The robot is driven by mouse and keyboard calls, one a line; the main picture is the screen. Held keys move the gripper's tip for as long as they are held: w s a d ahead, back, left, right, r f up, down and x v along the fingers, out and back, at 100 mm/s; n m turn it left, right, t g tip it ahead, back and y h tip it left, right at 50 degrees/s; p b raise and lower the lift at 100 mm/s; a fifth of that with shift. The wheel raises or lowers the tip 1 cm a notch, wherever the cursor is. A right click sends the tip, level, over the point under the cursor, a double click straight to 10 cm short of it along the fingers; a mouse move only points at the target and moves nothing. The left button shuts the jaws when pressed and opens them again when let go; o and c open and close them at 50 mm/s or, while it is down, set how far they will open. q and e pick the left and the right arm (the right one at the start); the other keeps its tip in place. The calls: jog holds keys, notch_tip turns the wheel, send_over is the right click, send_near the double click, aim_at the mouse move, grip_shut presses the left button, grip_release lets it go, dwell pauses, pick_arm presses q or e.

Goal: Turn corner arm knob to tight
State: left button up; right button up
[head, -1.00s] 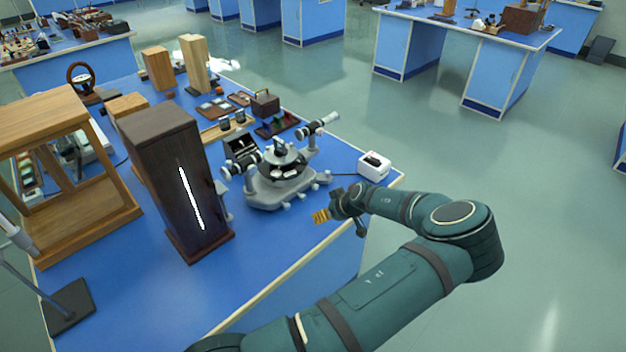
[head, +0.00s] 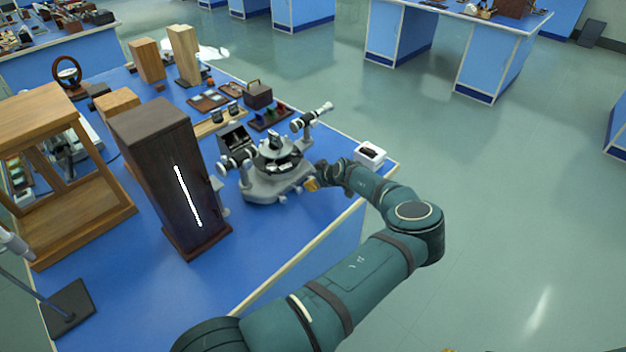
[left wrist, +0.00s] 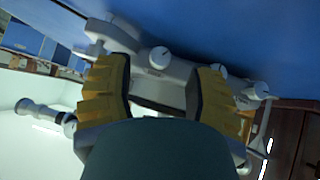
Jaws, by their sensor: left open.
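The grey spectrometer (head: 262,188) stands on the blue bench, its telescope (head: 312,115) pointing up to the right. My left gripper (head: 313,183) is at its near right base corner, its yellow fingers open. In the left wrist view, the open fingers of my left gripper (left wrist: 164,70) frame a round pale knob (left wrist: 160,57) with a dark mark, just beyond the tips. A second knob (left wrist: 218,70) lies behind the right finger's tip, and a third knob (left wrist: 260,90) is farther right. I cannot tell which is the corner arm knob or whether a finger touches one.
A tall dark wooden lamp box (head: 165,180) with a bright slit stands left of the spectrometer. A small white box (head: 369,155) sits near the bench corner, behind my left forearm. A wooden frame case (head: 60,235) stands at far left.

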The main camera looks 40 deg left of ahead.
pick_arm(q)
jog(key=shift+x, duration=1.6)
grip_shut()
